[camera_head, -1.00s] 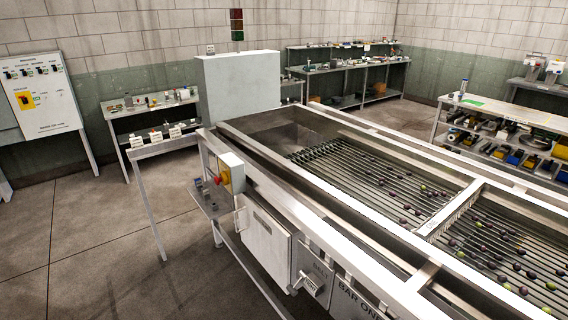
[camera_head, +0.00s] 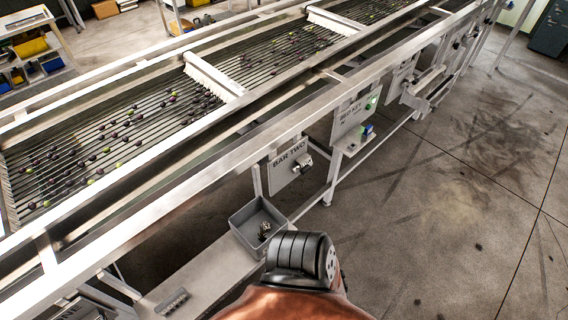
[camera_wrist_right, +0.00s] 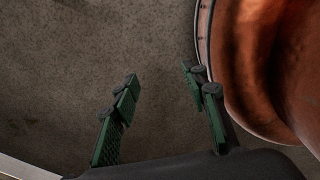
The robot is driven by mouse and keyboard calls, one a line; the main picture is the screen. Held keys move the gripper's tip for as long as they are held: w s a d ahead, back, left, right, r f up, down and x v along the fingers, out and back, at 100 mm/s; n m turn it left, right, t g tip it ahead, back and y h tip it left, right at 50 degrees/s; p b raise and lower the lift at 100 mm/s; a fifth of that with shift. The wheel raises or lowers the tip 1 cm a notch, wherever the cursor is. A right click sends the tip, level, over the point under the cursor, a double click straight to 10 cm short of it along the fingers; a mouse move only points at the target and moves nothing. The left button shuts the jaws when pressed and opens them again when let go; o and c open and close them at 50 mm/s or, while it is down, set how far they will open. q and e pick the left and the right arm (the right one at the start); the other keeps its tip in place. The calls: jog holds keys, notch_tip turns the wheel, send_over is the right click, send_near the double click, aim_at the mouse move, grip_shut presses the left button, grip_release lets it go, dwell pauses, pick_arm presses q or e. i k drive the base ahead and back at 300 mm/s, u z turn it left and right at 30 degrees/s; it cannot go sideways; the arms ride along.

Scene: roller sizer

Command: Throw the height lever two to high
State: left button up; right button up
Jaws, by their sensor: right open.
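The panel marked BAR TWO (camera_head: 287,168) hangs below the side rail of the sizer, near the middle of the head view. In the head view a dark and copper-coloured part of my own arm shows at the bottom. My left gripper is not in view.
A grey bin (camera_head: 258,226) with a small metal piece inside sits below the rail, left of the panel. A BED KEY panel (camera_head: 354,114) with a green light stands to the right. Round fruits lie on the roller bed (camera_head: 130,130). The floor (camera_head: 450,200) at right is open.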

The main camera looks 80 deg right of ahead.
aim_at(306, 168)
jog(key=z, duration=2.9)
jog(key=k, duration=0.5)
jog(key=z, duration=1.5)
jog(key=i, duration=0.9)
jog(key=u, duration=1.9)
